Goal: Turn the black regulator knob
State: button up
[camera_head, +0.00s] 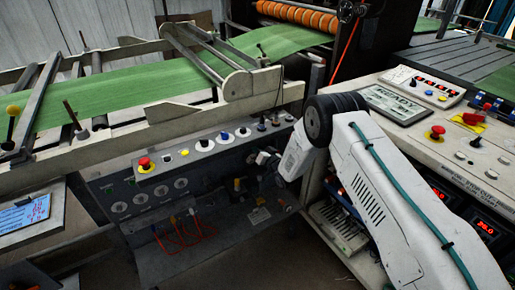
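A sloping control panel under the green web carries a row of knobs and buttons. Dark knobs sit on its right half, one of them (262,124) just above my wrist and another (276,119) to its right. Which of them is the black regulator knob I cannot tell. My gripper (262,158) is small and dark at the end of my white arm, in front of the panel's lower edge. It looks apart from the upper knobs. Its fingers are too small and too dark to read, and my wrist hides part of the panel behind it.
A red mushroom button (144,164) and a blue knob (224,136) share the panel. Below are gauges and red cables (180,236). A machine frame with green web (130,95) runs above. A console with a display (397,103) stands at right, close to my arm.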

jog(key=shift+d+m, duration=0.1)
jog(key=shift+m, duration=1.7)
jog(key=o, duration=1)
jog(key=shift+w+d, duration=0.1)
jog(key=v, duration=0.7)
jog(key=shift+s+d+f, duration=0.1)
jog(key=shift+s+d, duration=0.05)
jog(key=shift+s, duration=0.2)
